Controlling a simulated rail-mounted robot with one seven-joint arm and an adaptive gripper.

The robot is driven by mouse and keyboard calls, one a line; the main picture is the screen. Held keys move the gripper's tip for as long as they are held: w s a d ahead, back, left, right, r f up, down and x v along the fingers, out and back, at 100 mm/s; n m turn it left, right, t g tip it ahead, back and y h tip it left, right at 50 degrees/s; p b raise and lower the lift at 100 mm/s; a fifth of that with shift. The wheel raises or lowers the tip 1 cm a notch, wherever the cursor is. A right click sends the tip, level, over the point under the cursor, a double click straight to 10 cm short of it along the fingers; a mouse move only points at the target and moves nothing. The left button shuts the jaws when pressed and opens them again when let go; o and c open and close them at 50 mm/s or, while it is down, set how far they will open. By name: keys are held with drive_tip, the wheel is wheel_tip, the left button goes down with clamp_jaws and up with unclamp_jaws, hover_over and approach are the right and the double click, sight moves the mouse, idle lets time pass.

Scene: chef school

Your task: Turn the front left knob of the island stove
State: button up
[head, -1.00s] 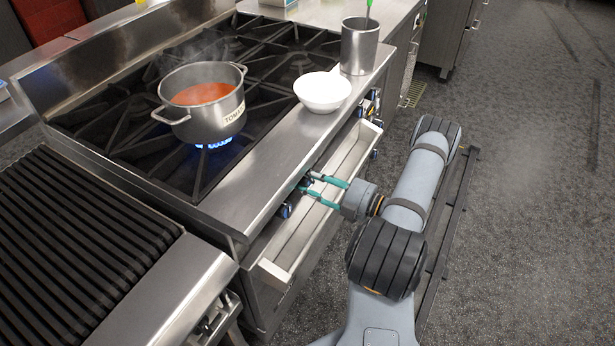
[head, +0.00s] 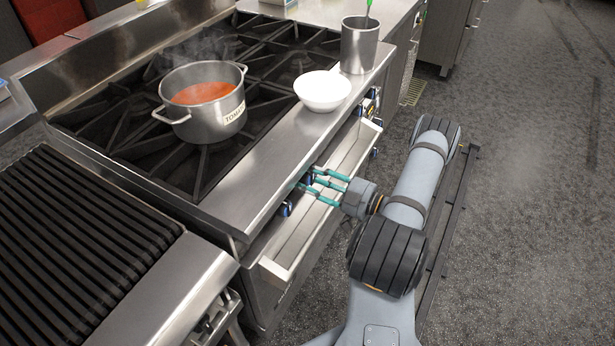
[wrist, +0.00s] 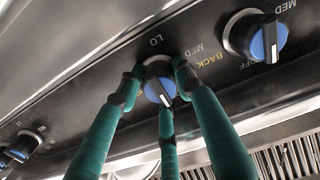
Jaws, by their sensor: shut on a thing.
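The island stove (head: 262,165) has a row of blue-faced knobs along its front panel. My gripper (head: 312,183) reaches in from the right, and its teal fingers are shut on one stove knob (wrist: 158,82). In the wrist view the fingertips press around that knob, and its white pointer line slants down to the right. The printed "LO" shows just above it. Another knob (wrist: 264,40) sits to the right in the wrist view, untouched, with "MED" and "OFF" beside it. In the head view my fingers mostly hide the held knob, and a free knob (head: 285,209) is nearer the camera.
A steel pot of red soup (head: 203,103) stands on a burner; no flame shows under it. A white bowl (head: 322,91) and a steel cup (head: 360,47) stand on the front ledge. A long metal tray (head: 278,268) juts out below the knobs. A ridged grill (head: 75,240) is at left.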

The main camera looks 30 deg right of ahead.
idle(0.3)
drive_tip(key=o, duration=1.2)
drive_tip(key=shift+c, duration=0.2)
drive_tip(key=v, duration=1.2)
drive_tip(key=x, duration=1.2)
